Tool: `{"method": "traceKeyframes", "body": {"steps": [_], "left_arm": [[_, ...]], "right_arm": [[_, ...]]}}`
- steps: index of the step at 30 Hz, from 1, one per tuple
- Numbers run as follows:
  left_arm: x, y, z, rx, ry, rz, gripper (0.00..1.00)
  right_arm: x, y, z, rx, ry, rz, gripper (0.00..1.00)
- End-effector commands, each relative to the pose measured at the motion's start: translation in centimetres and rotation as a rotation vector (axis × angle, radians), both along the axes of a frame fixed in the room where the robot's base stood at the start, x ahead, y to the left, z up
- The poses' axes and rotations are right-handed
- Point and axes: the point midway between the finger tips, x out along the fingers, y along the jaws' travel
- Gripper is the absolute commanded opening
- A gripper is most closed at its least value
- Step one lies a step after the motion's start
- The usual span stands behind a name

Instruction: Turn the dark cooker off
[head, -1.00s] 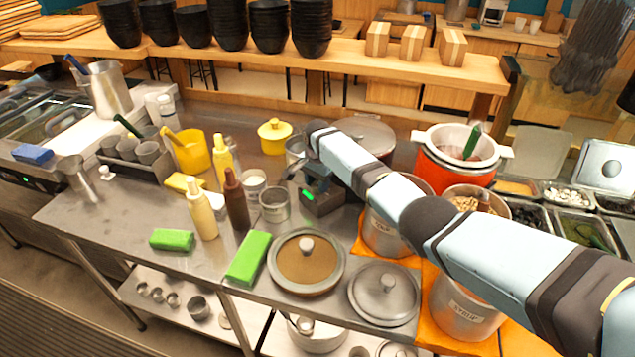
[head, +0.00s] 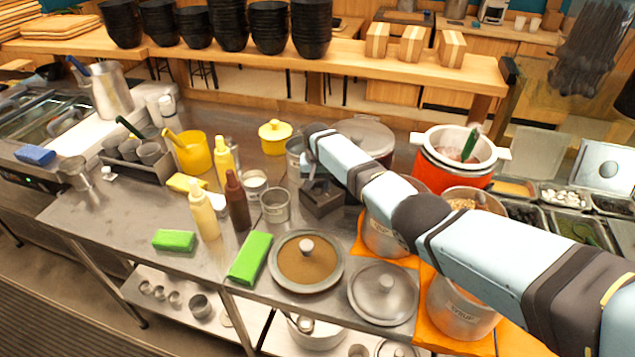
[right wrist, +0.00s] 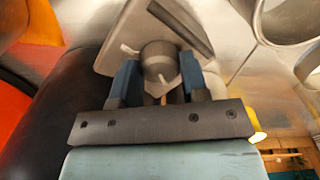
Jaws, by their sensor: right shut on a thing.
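The dark cooker (head: 322,204) stands on the steel counter, right of the small steel cups and partly hidden under my right arm. In the right wrist view its sloped front panel (right wrist: 122,38) carries a round grey knob (right wrist: 158,62). My right gripper (right wrist: 158,78) has its two blue fingers on either side of the knob and is shut on it. In the head view the right gripper (head: 314,182) is small and dark, just above the cooker. No green light shows on the cooker now. My left gripper is out of view.
Sauce bottles (head: 237,203) and a steel cup (head: 275,206) stand close left of the cooker. A large lidded pot (head: 364,138) is behind my arm, and an orange cooker (head: 455,170) is to the right. Lidded pans (head: 306,268) lie in front.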

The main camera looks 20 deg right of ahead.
Motion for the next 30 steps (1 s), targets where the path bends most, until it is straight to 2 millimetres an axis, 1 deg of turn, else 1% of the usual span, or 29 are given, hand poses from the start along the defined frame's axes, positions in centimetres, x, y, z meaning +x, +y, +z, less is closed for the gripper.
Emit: {"method": "traceKeyframes", "body": {"steps": [4, 9, 26, 27, 29, 30], "left_arm": [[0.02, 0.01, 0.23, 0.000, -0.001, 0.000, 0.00], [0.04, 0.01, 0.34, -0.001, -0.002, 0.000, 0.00], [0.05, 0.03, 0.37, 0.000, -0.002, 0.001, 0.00], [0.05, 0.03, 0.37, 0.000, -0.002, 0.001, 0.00], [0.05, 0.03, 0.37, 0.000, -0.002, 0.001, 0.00], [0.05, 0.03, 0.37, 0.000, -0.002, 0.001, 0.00]], "right_arm": [[0.06, 0.03, 0.12, -0.001, -0.002, 0.076, 0.17], [0.08, 0.02, 0.12, 0.000, -0.003, 0.131, 0.17], [0.10, 0.02, 0.14, 0.000, -0.003, 0.159, 0.17], [0.10, 0.02, 0.14, 0.000, -0.003, 0.159, 0.50], [0.09, 0.01, 0.14, 0.000, -0.003, 0.159, 0.64], [0.08, 0.01, 0.12, 0.000, -0.003, 0.159, 0.67]]}}
